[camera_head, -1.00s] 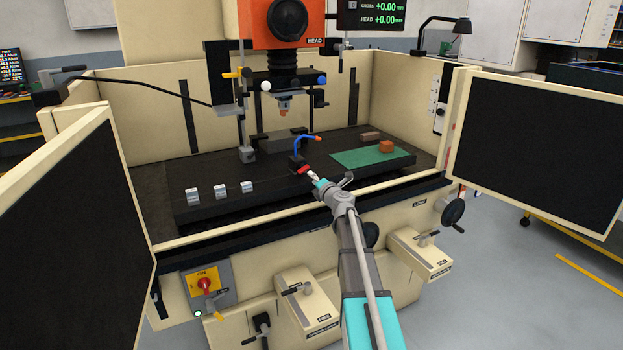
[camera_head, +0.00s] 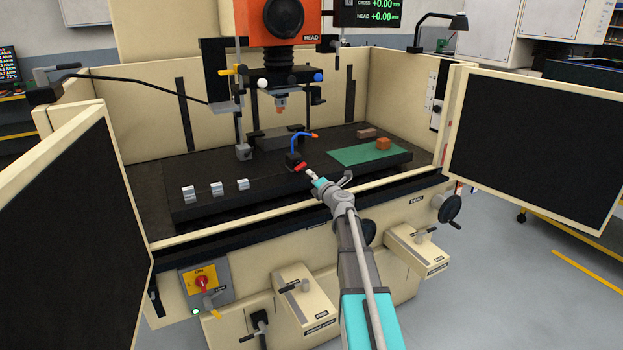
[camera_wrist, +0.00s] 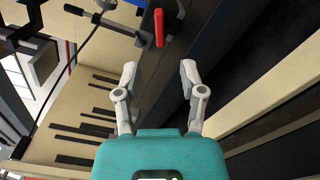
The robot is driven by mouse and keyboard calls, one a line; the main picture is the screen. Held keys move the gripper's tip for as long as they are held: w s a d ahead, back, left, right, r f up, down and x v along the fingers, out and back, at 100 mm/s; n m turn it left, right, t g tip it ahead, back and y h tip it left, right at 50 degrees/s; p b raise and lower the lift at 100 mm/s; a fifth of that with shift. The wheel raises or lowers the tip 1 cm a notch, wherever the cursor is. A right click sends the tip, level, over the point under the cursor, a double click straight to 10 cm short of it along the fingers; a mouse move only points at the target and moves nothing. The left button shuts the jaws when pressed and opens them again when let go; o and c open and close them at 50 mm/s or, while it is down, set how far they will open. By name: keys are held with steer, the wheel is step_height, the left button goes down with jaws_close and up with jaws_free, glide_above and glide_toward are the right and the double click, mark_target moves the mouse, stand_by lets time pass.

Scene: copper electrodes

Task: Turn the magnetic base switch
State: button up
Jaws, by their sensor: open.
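The magnetic base (camera_head: 293,159) is a small dark block on the black machine table, with a blue hose rising from it. Its red switch lever (camera_head: 301,167) faces my arm. In the wrist view the red lever (camera_wrist: 159,27) stands at the top, beyond my fingertips and roughly in line with the gap between them. My gripper (camera_head: 311,173) is just short of the lever, at the front of the table. In the wrist view my gripper (camera_wrist: 159,68) is open, with nothing between its two grey fingers. The lever looks apart from both fingers.
The black machine table (camera_head: 270,193) carries several small metal blocks at the left. A green mat (camera_head: 352,155) with an orange-brown block (camera_head: 383,143) lies at the right. The machine head (camera_head: 283,25) hangs above. Open doors flank both sides.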

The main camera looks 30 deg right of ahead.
steer(key=shift+s+d, duration=0.1)
steer(key=shift+s, duration=2.35)
steer(key=s, duration=1.2)
steer(key=shift+d, duration=0.2)
steer(key=shift+a, duration=0.1)
